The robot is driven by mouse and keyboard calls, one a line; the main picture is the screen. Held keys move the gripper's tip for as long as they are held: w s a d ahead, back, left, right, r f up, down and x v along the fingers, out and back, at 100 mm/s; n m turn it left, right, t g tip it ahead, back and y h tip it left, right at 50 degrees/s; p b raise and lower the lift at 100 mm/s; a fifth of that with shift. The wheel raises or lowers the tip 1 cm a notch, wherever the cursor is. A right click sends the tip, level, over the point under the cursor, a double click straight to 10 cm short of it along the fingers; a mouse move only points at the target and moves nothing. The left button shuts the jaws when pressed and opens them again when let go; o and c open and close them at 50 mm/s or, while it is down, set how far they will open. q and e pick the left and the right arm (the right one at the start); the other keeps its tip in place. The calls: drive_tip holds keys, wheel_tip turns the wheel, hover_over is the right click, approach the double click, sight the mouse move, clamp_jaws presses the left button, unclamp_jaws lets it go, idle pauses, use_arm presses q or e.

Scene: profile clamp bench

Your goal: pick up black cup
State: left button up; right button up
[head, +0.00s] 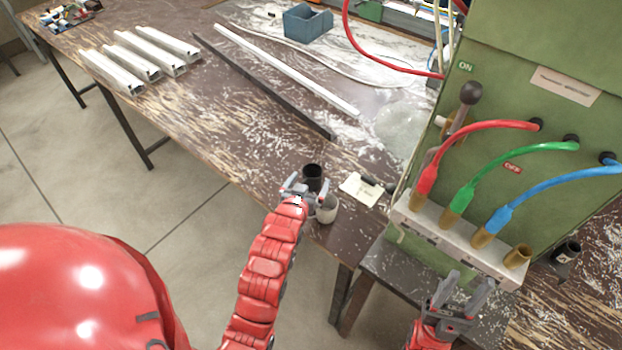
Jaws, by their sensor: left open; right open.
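A black cup (313,172) stands upright near the front edge of the wooden bench. My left gripper (306,186) is open right in front of it, with its fingers at the near side and partly covering its lower part. I cannot tell whether they touch it. A second dark cup-like object (568,250) with a pale label stands at the far right, beside the green cabinet. My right gripper (468,285) is open and empty, below the cabinet's row of sockets and far from the first cup.
A pale grey cup (328,210) stands just right of my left gripper at the bench edge. A paper note (361,189) lies to its right. The green cabinet (560,115) with coloured cables blocks the right side. Aluminium profiles (150,55), long bars and a blue box (307,22) lie farther back.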

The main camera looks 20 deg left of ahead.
sight(315, 169)
use_arm(q)
drive_tip(key=shift+a+p+x, duration=0.15)
drive_tip(key=shift+p+x, duration=0.55)
drive_tip(key=shift+x, duration=0.4)
drive_tip(key=shift+a+p+x, duration=0.2)
drive_tip(key=shift+p+x, duration=0.5)
drive_tip(key=shift+x, duration=0.4)
drive_tip(key=shift+w+f, duration=0.4)
drive_tip(key=shift+r, duration=0.1)
drive_tip(key=c, duration=1.5)
